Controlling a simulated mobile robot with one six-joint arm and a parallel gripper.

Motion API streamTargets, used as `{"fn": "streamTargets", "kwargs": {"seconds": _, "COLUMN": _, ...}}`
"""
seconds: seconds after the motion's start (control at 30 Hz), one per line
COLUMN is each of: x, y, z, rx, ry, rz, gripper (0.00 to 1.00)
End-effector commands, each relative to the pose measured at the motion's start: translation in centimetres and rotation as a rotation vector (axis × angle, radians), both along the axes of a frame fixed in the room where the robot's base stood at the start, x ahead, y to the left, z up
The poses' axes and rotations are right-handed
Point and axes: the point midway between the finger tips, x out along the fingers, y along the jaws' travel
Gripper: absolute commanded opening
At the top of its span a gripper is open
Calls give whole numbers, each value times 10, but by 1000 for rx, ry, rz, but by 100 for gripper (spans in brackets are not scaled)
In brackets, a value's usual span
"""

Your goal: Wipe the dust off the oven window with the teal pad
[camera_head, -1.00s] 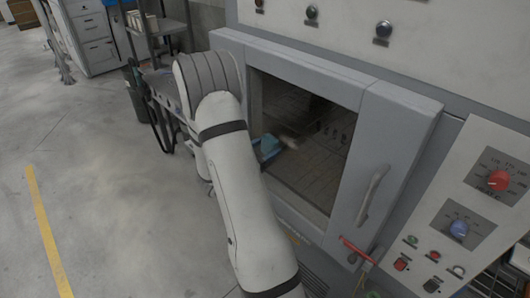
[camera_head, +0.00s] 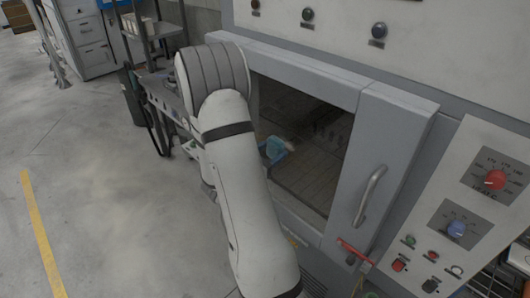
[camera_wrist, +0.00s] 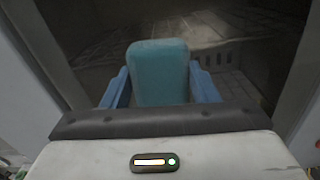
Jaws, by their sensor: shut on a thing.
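The teal pad (camera_wrist: 158,70) stands upright between the two blue fingers of my gripper (camera_wrist: 160,88) in the wrist view, and the fingers are shut on it. The head view shows the pad (camera_head: 275,149) at the left part of the dark oven window (camera_head: 312,185), just past my arm. The pad looks close to the glass; I cannot tell if it touches. A pale, dusty-looking smear (camera_wrist: 208,30) shows on the window beyond the pad in the wrist view. My arm hides the window's lower left part and most of the gripper in the head view.
The oven door has a grey frame and a vertical handle (camera_head: 369,196) at its right. A control panel (camera_head: 455,225) with red and blue knobs stands further right. A shelf cart (camera_head: 160,95) is behind my arm. The floor at left is clear.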

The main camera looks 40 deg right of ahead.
Motion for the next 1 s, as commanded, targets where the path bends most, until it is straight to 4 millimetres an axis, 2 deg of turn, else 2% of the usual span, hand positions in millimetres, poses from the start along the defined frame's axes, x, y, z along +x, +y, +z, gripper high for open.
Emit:
{"fn": "streamTargets", "kwargs": {"seconds": 0.3, "x": -28, "y": -2, "z": -1, "rx": 0, "ry": -1, "rz": -7, "gripper": 36}}
{"fn": "streamTargets", "kwargs": {"seconds": 0.57, "x": -37, "y": -2, "z": -1, "rx": 0, "ry": 0, "rz": -5, "gripper": 36}}
{"fn": "streamTargets", "kwargs": {"seconds": 0.83, "x": -60, "y": -2, "z": -1, "rx": 0, "ry": -1, "rz": -5, "gripper": 36}}
{"fn": "streamTargets", "kwargs": {"seconds": 1.0, "x": -64, "y": -2, "z": 0, "rx": 0, "ry": -1, "rz": -3, "gripper": 36}}
